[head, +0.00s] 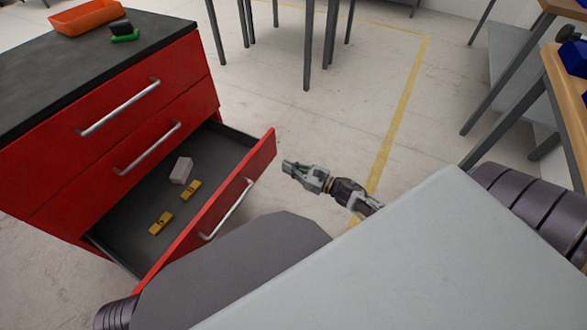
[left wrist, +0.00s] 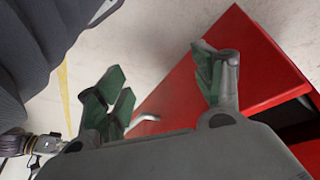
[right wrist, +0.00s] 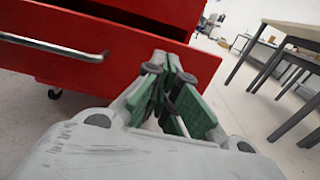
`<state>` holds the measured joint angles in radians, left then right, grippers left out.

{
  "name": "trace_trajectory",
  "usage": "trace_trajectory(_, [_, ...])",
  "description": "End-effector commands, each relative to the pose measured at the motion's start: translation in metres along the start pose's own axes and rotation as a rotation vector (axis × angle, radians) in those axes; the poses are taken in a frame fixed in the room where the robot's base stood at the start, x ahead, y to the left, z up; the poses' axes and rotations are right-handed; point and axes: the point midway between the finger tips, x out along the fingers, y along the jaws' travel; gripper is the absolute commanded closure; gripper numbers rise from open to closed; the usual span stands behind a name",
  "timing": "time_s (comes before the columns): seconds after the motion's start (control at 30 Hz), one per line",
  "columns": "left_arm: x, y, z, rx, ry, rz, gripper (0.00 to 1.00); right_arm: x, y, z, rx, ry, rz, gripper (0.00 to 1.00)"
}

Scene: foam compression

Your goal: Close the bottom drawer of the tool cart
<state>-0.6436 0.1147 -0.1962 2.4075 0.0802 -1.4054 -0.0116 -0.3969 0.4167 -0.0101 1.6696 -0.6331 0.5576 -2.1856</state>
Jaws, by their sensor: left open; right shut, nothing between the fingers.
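The red tool cart (head: 105,95) stands at the left in the head view. Its bottom drawer (head: 262,160) is pulled out, with a silver bar handle (head: 228,210) on its front. My right gripper (head: 287,166) is shut and empty, just right of the drawer front's far end. In the right wrist view it (right wrist: 172,70) points at the red drawer front (right wrist: 190,60); I cannot tell whether it touches. My left gripper (left wrist: 160,85) is open and empty, with red drawer front (left wrist: 255,65) beyond it; in the head view it is hidden.
In the drawer lie a grey block (head: 181,170) and yellow pieces (head: 160,223). An orange tray (head: 87,17) and a green-black item (head: 124,32) sit on the cart top. A wooden-topped table (head: 565,110) stands at the right.

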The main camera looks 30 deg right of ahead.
Motion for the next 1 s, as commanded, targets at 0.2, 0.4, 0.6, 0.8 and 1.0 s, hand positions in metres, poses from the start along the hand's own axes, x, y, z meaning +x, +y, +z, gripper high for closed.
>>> trace_trajectory(0.2, [0.012,0.0,0.001,-0.002,0.014,0.007,0.32,0.022,0.0,0.0,-0.001,-0.001,0.001,1.0])
trace_trajectory(0.4, [0.017,0.001,-0.003,-0.004,0.037,0.013,0.32,0.04,0.0,0.0,-0.001,-0.001,0.001,1.0])
trace_trajectory(0.6, [0.025,0.002,-0.003,-0.007,0.052,0.022,0.32,0.058,0.0,0.0,0.0,-0.001,0.001,1.0])
trace_trajectory(0.8, [0.035,0.004,0.002,-0.012,0.058,0.032,0.32,0.076,0.0,0.0,0.0,-0.001,0.001,1.0])
trace_trajectory(1.0, [0.042,0.005,0.003,-0.017,0.075,0.04,0.32,0.092,0.001,0.0,0.0,-0.001,0.002,1.0])
